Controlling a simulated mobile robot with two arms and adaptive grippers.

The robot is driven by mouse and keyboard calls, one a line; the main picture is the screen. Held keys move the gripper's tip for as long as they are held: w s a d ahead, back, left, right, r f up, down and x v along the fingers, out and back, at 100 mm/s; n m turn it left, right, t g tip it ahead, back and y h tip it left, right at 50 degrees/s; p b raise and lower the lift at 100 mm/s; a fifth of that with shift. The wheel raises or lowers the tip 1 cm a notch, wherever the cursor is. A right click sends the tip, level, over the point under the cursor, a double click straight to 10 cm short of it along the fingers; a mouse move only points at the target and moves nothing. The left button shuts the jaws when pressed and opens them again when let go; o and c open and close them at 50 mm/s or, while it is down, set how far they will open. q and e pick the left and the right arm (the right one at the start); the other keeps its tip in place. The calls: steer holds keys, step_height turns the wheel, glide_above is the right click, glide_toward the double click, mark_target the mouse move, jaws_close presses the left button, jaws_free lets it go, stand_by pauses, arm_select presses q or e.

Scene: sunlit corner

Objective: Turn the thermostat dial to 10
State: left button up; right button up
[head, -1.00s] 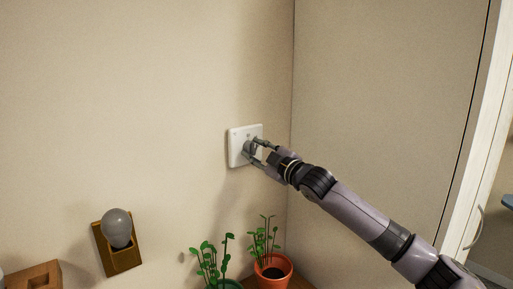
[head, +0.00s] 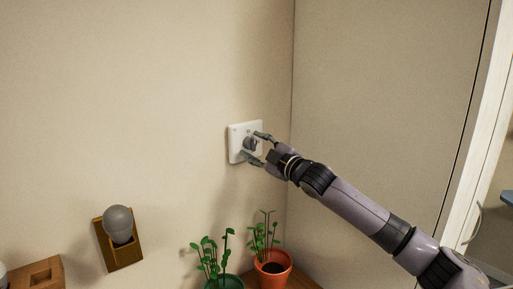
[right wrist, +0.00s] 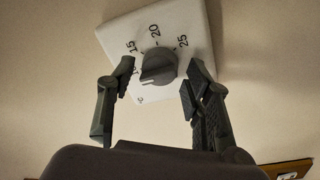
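The thermostat (head: 236,143) is a white square plate on the wall; it also shows in the right wrist view (right wrist: 188,22). Its round grey dial (right wrist: 158,66) sits in the middle, with 15, 20 and 25 printed around it and a partly covered 10 at the left. The dial's light pointer mark faces left and slightly down, close to the 10. My right gripper (head: 257,146) is open in front of the plate. In the right wrist view its fingers (right wrist: 161,68) stand on either side of the dial, apart from it. My left gripper is not in view.
A bulb (head: 118,222) on a brown wall mount is at the lower left. Plants in a green pot (head: 226,282) and an orange pot (head: 283,262) stand below the thermostat. The wall corner is just right of it. A wooden block (head: 37,274) is at bottom left.

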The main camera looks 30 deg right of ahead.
steer(key=shift+o, duration=0.2)
steer(key=shift+s+d+f, duration=0.1)
steer(key=shift+s+f, duration=0.1)
steer(key=shift+s, duration=0.6)
steer(key=s+d, duration=0.1)
steer(key=s, duration=0.9)
steer(key=shift+s+f, duration=0.15)
steer(key=shift+f, duration=0.25)
steer(key=shift+f, duration=0.1)
